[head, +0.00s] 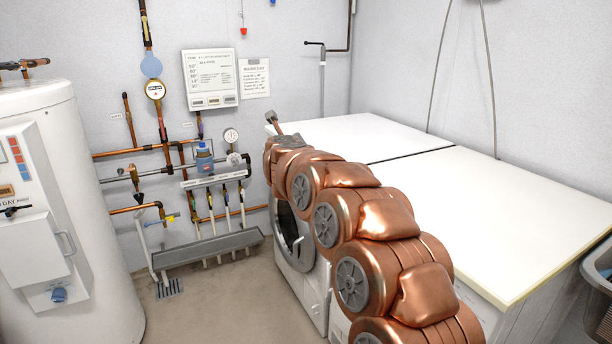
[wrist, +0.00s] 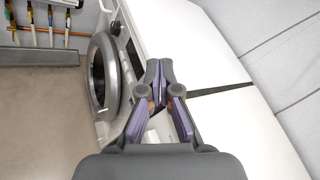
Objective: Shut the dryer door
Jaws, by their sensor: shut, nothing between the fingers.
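A white front-loading machine with a round, grey-rimmed door (head: 288,238) stands against the back wall, and my copper arm hides part of its front. In the wrist view the same round door (wrist: 114,75) shows left of my fingers, with a dark centre. It looks tilted out from the front, but I cannot tell how far it is open. No label shows whether this machine is the dryer. My gripper (wrist: 158,66) is shut and empty, above the machines' white tops and to the right of the door, apart from it.
A second white machine (head: 500,215) adjoins it, with a dark seam between their tops. A white tank (head: 50,200) stands at left, pipes and a grey trough (head: 210,250) line the back wall. A basket (head: 600,285) is at far right. The floor (head: 215,310) between is clear.

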